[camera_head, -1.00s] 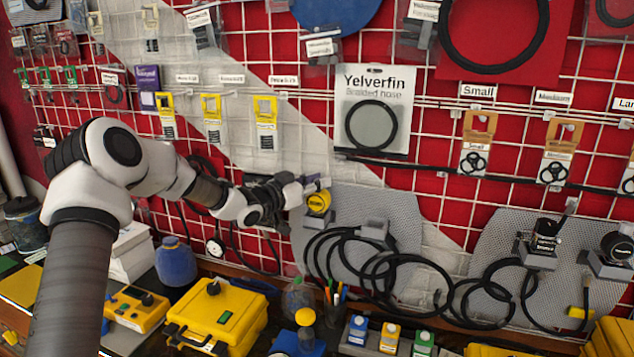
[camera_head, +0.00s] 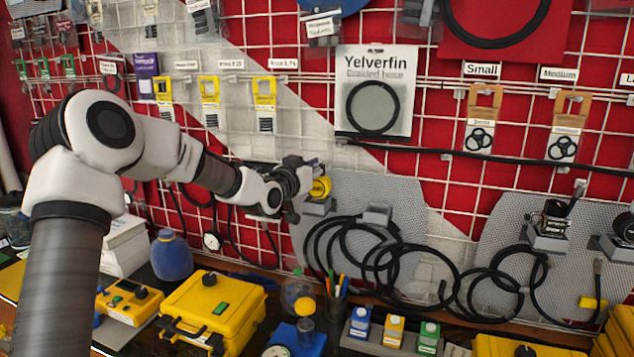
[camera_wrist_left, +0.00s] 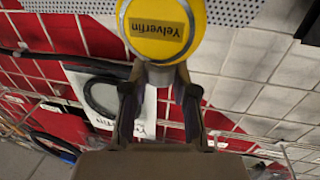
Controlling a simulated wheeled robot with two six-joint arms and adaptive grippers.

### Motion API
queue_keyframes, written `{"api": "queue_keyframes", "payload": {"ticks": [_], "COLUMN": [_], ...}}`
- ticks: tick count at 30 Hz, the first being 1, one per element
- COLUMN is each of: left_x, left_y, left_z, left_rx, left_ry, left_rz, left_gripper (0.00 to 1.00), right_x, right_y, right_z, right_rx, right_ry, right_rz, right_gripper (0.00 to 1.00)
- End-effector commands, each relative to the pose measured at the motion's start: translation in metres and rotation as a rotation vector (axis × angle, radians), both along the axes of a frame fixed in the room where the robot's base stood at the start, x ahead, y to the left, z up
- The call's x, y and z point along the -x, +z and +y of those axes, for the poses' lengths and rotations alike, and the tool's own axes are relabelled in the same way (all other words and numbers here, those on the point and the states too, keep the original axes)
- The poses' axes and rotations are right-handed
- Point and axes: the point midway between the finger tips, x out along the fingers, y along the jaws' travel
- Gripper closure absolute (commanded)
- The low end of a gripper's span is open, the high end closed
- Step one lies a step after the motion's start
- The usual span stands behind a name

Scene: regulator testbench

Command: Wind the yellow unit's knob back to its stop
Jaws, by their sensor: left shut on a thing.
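The yellow unit (camera_head: 321,187) sits on a grey mount on the wall panel, at the end of my left arm. In the left wrist view the yellow unit (camera_wrist_left: 165,42) shows its round face with an upside-down "Yelverfin" label. My left gripper (camera_head: 306,184) is at the unit's left side. In the left wrist view my left gripper (camera_wrist_left: 160,86) has its fingers on either side of a grey knob (camera_wrist_left: 160,74) below the yellow face, shut on it. The fingers partly hide the knob. My right gripper is in neither view.
Black hoses (camera_head: 365,255) hang in loops just below and right of the unit. Other dark units (camera_head: 547,228) are mounted farther right. A yellow case (camera_head: 213,307), a blue jar (camera_head: 171,257) and small bottles (camera_head: 394,329) stand on the bench below.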

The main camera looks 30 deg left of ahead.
Motion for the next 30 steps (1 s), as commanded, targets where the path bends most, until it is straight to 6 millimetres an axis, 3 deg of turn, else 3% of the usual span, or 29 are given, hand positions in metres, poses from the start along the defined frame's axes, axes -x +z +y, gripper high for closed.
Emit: {"api": "queue_keyframes", "payload": {"ticks": [1, 3, 8, 30], "left_x": [0.0, 0.0, -0.001, -0.001], "left_y": [-0.011, -0.009, -0.003, 0.003], "left_z": [-0.003, -0.003, -0.003, 0.0], "left_rx": [-0.001, -0.003, -0.004, 0.0], "left_ry": [0.038, 0.103, 0.256, 0.888], "left_rz": [0.007, 0.007, 0.007, 0.001], "left_gripper": [1.0, 1.0, 1.0, 1.0], "right_x": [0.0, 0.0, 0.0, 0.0], "right_y": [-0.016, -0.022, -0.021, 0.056], "right_z": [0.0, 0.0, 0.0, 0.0], "right_rx": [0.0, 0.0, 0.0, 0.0], "right_ry": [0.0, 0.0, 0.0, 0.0], "right_rz": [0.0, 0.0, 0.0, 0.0], "right_gripper": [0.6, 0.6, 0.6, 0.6]}}
